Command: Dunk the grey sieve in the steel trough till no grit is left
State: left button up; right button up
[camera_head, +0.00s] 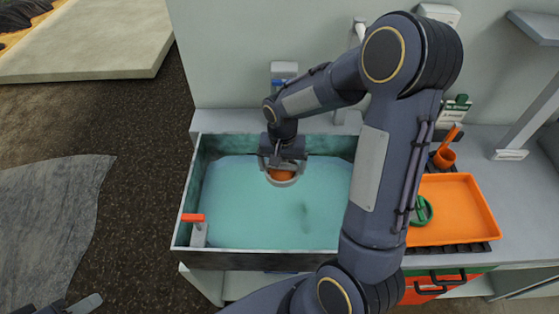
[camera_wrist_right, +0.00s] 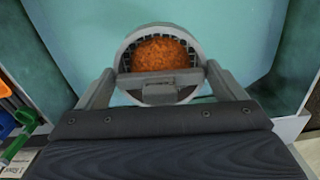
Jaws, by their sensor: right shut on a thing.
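The grey sieve (camera_head: 284,183) is round and holds a heap of orange-brown grit (camera_wrist_right: 160,54). My right gripper (camera_head: 283,163) is shut on the sieve's block-like grip, and the sieve shows close up in the right wrist view (camera_wrist_right: 129,50). The sieve is over the back middle part of the steel trough (camera_head: 183,213), which holds blue-green water (camera_head: 260,225). I cannot tell whether its underside touches the water. Part of my left gripper (camera_head: 75,304) shows at the bottom left edge, cut off by the frame, away from the trough.
A red-handled fitting (camera_head: 193,218) stands at the trough's front left corner. A wall stands close behind. My right arm hides the trough's right side.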

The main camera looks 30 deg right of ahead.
notch_tip(320, 180, down, 5)
jog(key=b, duration=0.3)
jog(key=shift+r, duration=0.1)
notch_tip(320, 180, down, 14)
jog(key=b, duration=1.2)
jog(key=shift+r, duration=0.1)
dwell(0.8)
jog(key=shift+r+p, duration=6.9)
jog(key=shift+r, duration=2.25)
jog(key=shift+s, duration=0.1)
